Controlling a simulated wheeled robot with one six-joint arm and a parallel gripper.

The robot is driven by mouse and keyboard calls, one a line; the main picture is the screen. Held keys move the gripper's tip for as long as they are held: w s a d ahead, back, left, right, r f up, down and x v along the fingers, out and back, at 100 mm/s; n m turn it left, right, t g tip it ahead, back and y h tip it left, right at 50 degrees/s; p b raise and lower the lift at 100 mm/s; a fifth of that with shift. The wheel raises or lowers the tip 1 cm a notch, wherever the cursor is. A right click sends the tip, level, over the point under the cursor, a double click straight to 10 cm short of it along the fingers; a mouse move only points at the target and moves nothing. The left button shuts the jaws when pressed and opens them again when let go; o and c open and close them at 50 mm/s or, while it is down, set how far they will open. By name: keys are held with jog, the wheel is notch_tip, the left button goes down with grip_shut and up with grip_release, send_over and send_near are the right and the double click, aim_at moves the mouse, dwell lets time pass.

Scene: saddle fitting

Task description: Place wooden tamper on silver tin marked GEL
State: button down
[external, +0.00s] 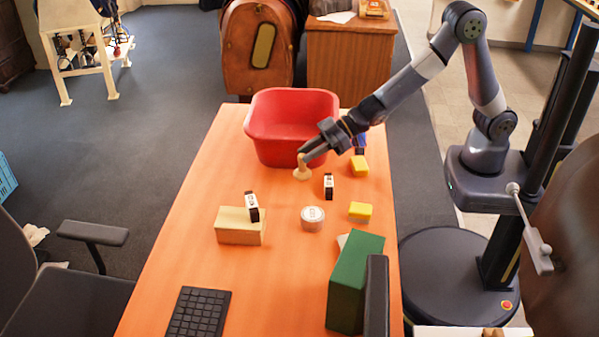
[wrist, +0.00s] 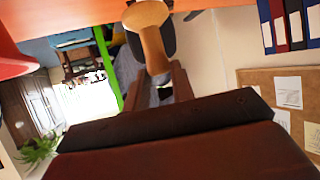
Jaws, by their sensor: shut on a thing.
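The wooden tamper (external: 302,172) is pale wood with a wide foot and a narrower handle. My gripper (external: 306,154) is shut on its handle, near the front of the red tub. The tamper also shows in the wrist view (wrist: 152,40), between the fingers (wrist: 158,84). In the external view it is upright or nearly so, at or just above the table; I cannot tell whether it touches. The silver tin (external: 312,219) is a low round tin with a pale lid and dark lettering too small to read. It sits on the table nearer the camera, with nothing on its lid.
The red tub (external: 262,143) stands behind the tamper.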

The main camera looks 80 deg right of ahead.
jog(key=shift+n+g+y, duration=0.4)
jog(key=shift+n+y, duration=0.2)
jog(key=shift+s+a+f+p, duration=0.2)
jog(key=shift+s+a+f, duration=0.35)
jog(key=shift+f, duration=1.2)
jog(key=shift+s+a+f+p, duration=0.2)
jog(key=shift+s+a+f, duration=0.3)
jog(key=shift+f, duration=1.25)
jog(key=shift+s+a+f+p, duration=0.2)
jog(key=shift+s+a+f, duration=0.35)
jog(key=shift+f, duration=1.2)
jog(key=shift+f, duration=0.2)
jog(key=c, duration=1.2)
grip_release()
jog(key=shift+r, duration=0.25)
jog(key=b+v, duration=0.1)
jog(key=v, duration=1.1)
jog(key=shift+b, duration=0.35)
